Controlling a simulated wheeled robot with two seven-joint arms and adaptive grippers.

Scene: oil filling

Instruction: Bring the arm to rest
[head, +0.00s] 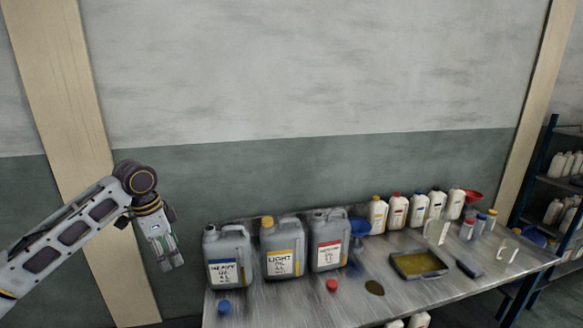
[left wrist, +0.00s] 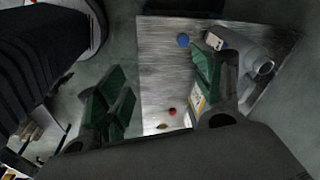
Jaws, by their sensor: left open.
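My left arm comes in from the left in the head view. Its gripper (head: 172,262) hangs pointing down, left of the table and beside the grey heavy-oil can (head: 228,258). It is open, with nothing between the fingers. In the left wrist view the two green-padded fingers (left wrist: 160,90) are spread apart, with the table top between and beyond them. My right gripper is not in view.
The metal table (head: 300,305) holds grey cans, including the light-oil can (head: 282,250), and a third can (head: 329,242). Blue (head: 224,307) and red (head: 332,285) caps lie in front. Several white bottles, a tray (head: 419,265) and a shelf (head: 560,190) are right.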

